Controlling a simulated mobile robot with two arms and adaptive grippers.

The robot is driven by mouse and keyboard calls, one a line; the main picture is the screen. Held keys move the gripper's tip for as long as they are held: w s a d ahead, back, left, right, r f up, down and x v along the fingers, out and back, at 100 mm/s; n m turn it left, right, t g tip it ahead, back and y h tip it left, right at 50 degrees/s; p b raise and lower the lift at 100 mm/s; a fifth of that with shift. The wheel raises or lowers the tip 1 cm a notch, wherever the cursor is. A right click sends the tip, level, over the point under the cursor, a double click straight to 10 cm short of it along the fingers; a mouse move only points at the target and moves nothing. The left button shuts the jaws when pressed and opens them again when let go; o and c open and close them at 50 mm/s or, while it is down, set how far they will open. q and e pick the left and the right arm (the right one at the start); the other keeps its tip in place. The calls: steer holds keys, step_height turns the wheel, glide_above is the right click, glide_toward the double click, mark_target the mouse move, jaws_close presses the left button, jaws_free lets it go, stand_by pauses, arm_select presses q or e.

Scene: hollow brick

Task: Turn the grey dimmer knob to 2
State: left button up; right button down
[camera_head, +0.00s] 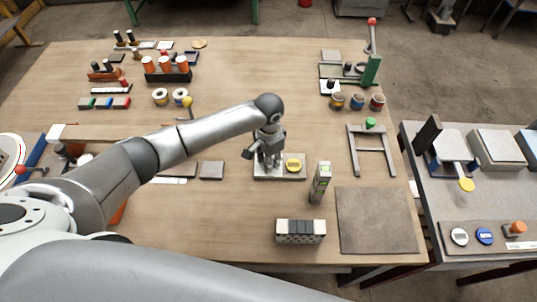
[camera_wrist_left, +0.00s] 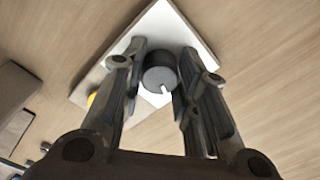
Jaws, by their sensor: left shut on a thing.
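The grey dimmer knob (camera_wrist_left: 160,77) is a round dark grey cap with a white mark on its edge. It sits on a light plate (camera_wrist_left: 190,25) of a small panel (camera_head: 298,178) near the table's middle. My left gripper (camera_wrist_left: 163,85) points down over it and is shut on the knob, one finger on each side. In the head view the left gripper (camera_head: 268,162) hides the knob. No number scale is legible, so the setting cannot be read. A yellow round part (camera_head: 293,165) sits beside the gripper on the same panel. My right gripper is not in view.
A grey-green upright box (camera_head: 320,183) stands close to the panel's right. A hollow brick (camera_head: 300,232) and a brown mat (camera_head: 376,220) lie nearer me. A dark flat block (camera_head: 211,170) lies to the left.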

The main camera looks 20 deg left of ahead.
arm_select(q)
steer(key=m+p, duration=0.1)
steer(key=m, duration=0.2)
steer(key=shift+r+m+p, duration=0.1)
steer(key=shift+m+p, duration=0.65)
steer(key=shift+m, duration=1.45)
steer(key=o, duration=1.1)
steer(key=shift+c, duration=0.2)
step_height(320, 180, up, 12)
